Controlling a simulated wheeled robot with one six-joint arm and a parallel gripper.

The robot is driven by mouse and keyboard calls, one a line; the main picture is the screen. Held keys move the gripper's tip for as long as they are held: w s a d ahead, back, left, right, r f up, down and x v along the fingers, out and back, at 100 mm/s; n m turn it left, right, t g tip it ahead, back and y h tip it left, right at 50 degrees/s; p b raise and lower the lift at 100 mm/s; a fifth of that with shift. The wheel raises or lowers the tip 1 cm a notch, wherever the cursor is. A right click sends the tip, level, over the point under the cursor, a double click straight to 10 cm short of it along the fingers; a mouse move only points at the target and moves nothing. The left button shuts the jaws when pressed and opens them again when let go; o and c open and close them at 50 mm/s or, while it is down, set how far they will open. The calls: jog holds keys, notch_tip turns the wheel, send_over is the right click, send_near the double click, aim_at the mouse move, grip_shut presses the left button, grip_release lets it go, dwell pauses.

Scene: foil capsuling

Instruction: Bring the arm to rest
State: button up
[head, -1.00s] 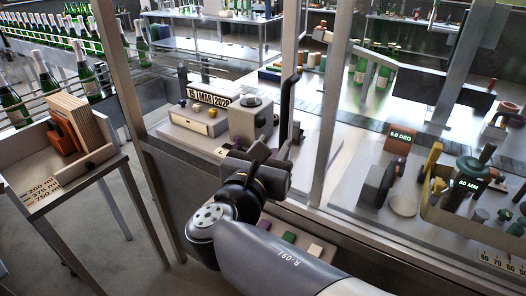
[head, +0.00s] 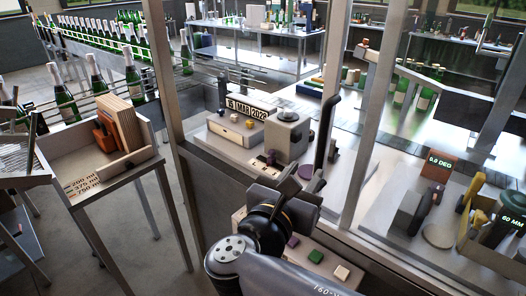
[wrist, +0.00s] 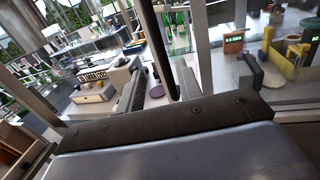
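My gripper (head: 293,182) is in the lower middle of the head view, at the end of my folded arm. Its two dark fingers point away from me toward the bench behind the metal frame. They stand apart with a gap between them, and I see nothing held. In the wrist view, the grey gripper body fills the bottom, and the fingers (wrist: 160,92) show apart above it. The bench is visible through the gap. I cannot tell how far the fingertips are from the frame.
A button panel (head: 328,262) lies just below and right of my gripper. Upright metal posts (head: 370,130) stand close by. Beyond are a date sign (head: 247,108) and a grey machine (head: 287,136). A rack (head: 130,168) with brown boards stands left, near bottles. Floor between is clear.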

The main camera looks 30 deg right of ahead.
aim_at(320, 150)
jog(key=shift+w+d, duration=0.1)
jog(key=shift+d, duration=0.05)
jog(key=shift+b+x, duration=1.4)
jog(key=shift+x, duration=2.55)
jog(key=shift+b+x, duration=0.3)
jog(key=shift+x, duration=0.75)
